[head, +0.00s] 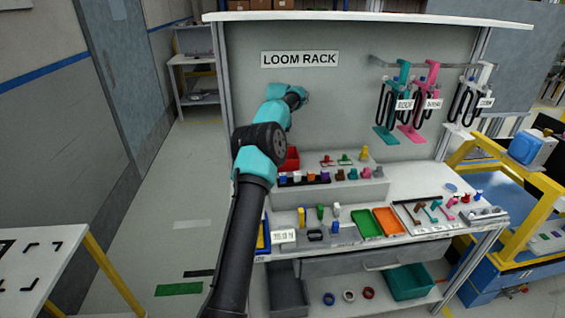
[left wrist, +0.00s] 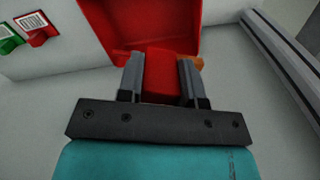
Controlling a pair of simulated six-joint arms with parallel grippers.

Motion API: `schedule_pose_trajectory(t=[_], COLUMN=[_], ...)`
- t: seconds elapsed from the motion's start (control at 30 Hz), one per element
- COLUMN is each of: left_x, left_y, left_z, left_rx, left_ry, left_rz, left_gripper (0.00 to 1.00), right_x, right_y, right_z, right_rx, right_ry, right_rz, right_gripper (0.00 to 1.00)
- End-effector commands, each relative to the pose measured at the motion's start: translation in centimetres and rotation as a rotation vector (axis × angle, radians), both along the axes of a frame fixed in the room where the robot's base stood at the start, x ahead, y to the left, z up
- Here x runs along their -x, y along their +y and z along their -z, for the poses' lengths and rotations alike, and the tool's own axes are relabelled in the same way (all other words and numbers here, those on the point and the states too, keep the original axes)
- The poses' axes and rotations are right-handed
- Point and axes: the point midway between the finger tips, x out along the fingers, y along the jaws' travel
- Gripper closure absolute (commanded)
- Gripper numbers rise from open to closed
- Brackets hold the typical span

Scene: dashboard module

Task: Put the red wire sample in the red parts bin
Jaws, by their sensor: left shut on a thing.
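The red parts bin (head: 291,158) stands at the left end of the bench's upper shelf in the head view, partly covered by my left arm. In the left wrist view the open red bin (left wrist: 108,22) fills the top middle. My left gripper (left wrist: 162,66) is shut on the red wire sample (left wrist: 163,78), a red block with orange ends showing beside the fingers. The sample is in front of the bin's opening in that view; its height over the bin cannot be told. My right gripper is not in view.
Red (left wrist: 36,30) and green (left wrist: 8,42) labelled pieces lie left of the bin in the wrist view. A row of coloured pegs (head: 325,177) stands on the shelf. The loom rack panel (head: 335,100) rises behind. Green (head: 366,223) and orange (head: 389,220) trays lie lower.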

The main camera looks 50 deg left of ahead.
Motion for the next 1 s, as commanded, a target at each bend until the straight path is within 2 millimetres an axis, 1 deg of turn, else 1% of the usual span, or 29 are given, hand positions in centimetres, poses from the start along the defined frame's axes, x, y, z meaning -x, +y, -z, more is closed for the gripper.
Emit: schedule_pose_trajectory(t=[0.43, 0.6, 0.87, 0.9, 1.0], left_x=[0.0, 0.0, 0.0, 0.0, 0.0], left_y=[0.0, 0.0, 0.0, 0.0, 0.0], left_z=[4.4, 5.1, 5.2, 5.2, 5.2], left_rx=[0.000, 0.000, -0.001, -0.001, -0.001], left_ry=[0.000, 0.000, -0.001, -0.001, -0.001], left_rz=[0.000, 0.000, 0.000, 0.000, 0.000], left_gripper=[0.95, 0.95, 0.95, 0.65, 0.55], right_x=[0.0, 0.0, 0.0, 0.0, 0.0], right_y=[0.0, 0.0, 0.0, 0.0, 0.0], right_z=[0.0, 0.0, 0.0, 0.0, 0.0], right_rx=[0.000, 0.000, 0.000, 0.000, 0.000], right_ry=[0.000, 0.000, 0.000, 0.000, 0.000], right_rz=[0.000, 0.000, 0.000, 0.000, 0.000], right_gripper=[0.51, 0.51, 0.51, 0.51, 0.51])
